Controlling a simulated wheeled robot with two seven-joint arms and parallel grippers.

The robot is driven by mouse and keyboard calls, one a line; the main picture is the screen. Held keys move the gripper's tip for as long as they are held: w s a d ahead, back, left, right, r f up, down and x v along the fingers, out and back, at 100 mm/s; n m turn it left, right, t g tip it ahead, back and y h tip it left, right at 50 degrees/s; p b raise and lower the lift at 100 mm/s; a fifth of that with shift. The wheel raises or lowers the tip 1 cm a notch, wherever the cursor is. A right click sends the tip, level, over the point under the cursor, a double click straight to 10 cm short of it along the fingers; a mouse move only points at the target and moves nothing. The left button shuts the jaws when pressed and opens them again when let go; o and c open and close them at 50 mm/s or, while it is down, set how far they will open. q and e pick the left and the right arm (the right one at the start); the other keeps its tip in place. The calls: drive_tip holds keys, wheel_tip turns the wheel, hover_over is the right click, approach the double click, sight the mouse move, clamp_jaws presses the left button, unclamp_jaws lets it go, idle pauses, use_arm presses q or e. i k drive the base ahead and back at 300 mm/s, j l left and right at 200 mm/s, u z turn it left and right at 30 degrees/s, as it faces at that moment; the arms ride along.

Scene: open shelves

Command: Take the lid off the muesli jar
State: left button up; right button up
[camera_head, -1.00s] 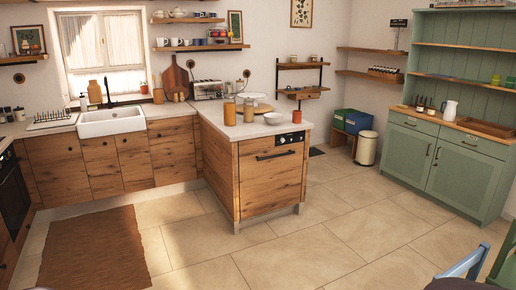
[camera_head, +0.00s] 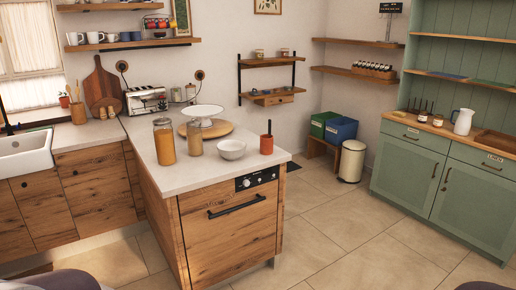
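Two glass jars stand upright on the island counter (camera_head: 180,178). The left jar (camera_head: 165,145) is the taller, with orange-brown contents and a lid (camera_head: 162,121) on top. I cannot tell at this size which one is the muesli jar. Neither of my grippers is in view, and nothing touches the jars.
On the counter, a white bowl (camera_head: 231,149), an orange pot (camera_head: 266,146), a round wooden board (camera_head: 218,132) and a white stand (camera_head: 203,111) are close to the jars. The counter's left front is clear. Open floor (camera_head: 345,235) lies right of the island.

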sight(194, 124)
drive_tip(key=i+l, duration=0.15)
drive_tip(key=i, duration=0.45)
drive_tip(key=i+l+z, duration=0.1)
drive_tip(key=i, duration=0.45)
drive_tip(key=i+l+z, duration=0.1)
drive_tip(key=i, duration=0.5)
